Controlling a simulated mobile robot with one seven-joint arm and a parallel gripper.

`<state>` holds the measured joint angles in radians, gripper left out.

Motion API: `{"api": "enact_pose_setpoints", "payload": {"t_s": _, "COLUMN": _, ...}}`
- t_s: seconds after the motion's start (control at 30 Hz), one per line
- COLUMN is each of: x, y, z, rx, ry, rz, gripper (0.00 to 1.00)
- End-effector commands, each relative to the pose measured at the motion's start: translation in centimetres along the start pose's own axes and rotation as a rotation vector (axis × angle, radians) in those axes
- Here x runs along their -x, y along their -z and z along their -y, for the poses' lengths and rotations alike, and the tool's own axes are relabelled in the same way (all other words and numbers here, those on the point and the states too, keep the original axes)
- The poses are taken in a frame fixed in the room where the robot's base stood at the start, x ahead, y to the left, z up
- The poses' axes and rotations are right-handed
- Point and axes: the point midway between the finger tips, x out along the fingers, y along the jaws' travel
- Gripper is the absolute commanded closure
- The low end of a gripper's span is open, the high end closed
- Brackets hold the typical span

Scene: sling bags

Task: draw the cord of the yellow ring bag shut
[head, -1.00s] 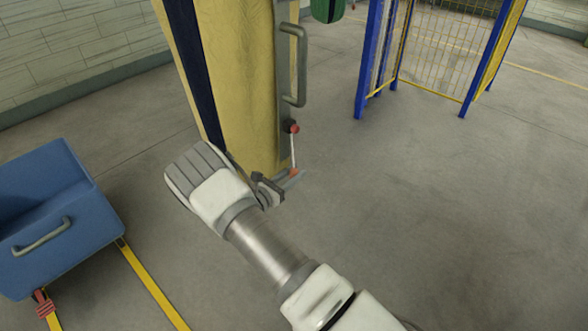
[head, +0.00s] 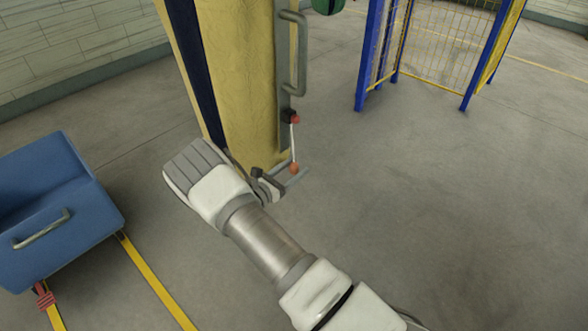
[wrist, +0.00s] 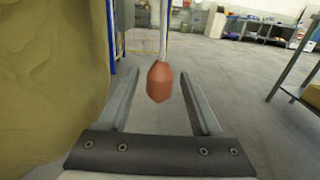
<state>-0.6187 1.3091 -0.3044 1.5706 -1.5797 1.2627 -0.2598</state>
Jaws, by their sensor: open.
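The yellow bag (head: 240,80) stands tall in the head view, with a dark stripe down its left side; its yellow side (wrist: 50,80) fills the left of the wrist view. A thin pale cord (head: 294,140) hangs at its right edge, from a red knob (head: 295,119) to an orange-red bead (head: 294,168). My gripper (head: 296,174) is open at the cord's lower end. In the wrist view the bead (wrist: 160,82) hangs between the two spread fingers, with gaps on both sides. The bag's top is out of view.
A grey handle (head: 294,60) sticks out above the cord. A blue bin (head: 60,210) stands at the left. A blue and yellow mesh frame (head: 435,45) stands behind right. The floor right of the bag is clear.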

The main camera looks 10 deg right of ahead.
Motion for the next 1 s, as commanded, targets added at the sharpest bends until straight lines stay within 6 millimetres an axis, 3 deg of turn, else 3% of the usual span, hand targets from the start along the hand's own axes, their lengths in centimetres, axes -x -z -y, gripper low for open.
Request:
{"api": "enact_pose_setpoints", "payload": {"t_s": 0.17, "x": 2.2, "y": -0.1, "z": -0.1, "rx": 0.0, "ry": -0.004, "rz": -0.002, "gripper": 0.34}}
{"api": "enact_pose_setpoints", "payload": {"t_s": 0.7, "x": 14.5, "y": -0.1, "z": -0.1, "rx": 0.0, "ry": -0.004, "rz": -0.002, "gripper": 0.34}}
{"api": "enact_pose_setpoints", "payload": {"t_s": 1.0, "x": 17.3, "y": 0.1, "z": 0.0, "rx": 0.001, "ry": -0.001, "rz": -0.002, "gripper": 0.34}}
